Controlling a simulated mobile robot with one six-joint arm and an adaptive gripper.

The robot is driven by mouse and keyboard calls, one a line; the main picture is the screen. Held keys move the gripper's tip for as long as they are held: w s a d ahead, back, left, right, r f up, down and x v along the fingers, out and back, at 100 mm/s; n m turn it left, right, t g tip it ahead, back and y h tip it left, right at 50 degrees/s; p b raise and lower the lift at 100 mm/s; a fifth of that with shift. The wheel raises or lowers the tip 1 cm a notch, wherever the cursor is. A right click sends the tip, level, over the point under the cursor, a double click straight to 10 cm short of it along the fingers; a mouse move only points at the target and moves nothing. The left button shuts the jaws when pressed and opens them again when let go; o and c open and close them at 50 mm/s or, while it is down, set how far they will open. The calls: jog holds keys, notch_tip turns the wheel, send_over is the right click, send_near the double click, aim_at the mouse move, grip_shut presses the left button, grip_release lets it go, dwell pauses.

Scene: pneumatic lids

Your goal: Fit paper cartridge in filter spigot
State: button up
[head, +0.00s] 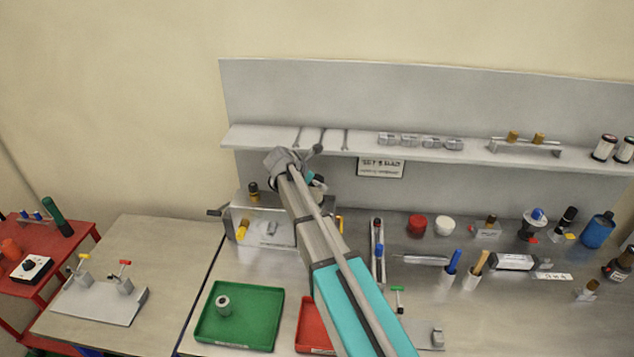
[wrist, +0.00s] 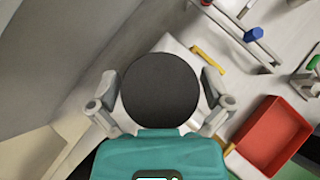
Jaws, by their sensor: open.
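A short pale cylinder with a dark hole in its top (head: 223,304), which looks like the paper cartridge, stands upright in the green tray (head: 205,330) at the front left of the bench. I cannot pick out the filter spigot for sure. A grey box with brass and yellow fittings (head: 268,229) stands behind the tray. In the wrist view my gripper (wrist: 160,92) has its two fingers spread on either side of a dark round shape. No held object can be made out. In the head view my arm hides the gripper's fingers, high near the shelf.
A red tray (wrist: 268,137) lies beside the green one, partly behind my arm. The shelf (head: 365,142) carries wrenches and metal parts. Several bottles, caps and tools crowd the bench's right side. A left table holds a valve plate (head: 95,304); a red cart (head: 45,255) stands beyond.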

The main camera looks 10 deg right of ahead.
jog(key=shift+r, duration=0.15)
notch_tip(320, 180, up, 10)
jog(key=p, duration=0.9)
jog(key=shift+f+p, duration=0.2)
jog(key=shift+p, duration=0.2)
dwell(0.5)
jog(key=s+f+m+g+y+b, duration=0.3)
jog(key=s+f+m+y+b, duration=0.5)
jog(key=s+f+m+b, duration=1.2)
jog(key=s+f+m, duration=0.3)
jog(key=s+f, duration=0.2)
jog(key=s, duration=0.4)
jog(key=shift+s+a+f+g, duration=0.2)
jog(key=shift+s+f+g, duration=0.1)
jog(key=shift+f+g, duration=0.1)
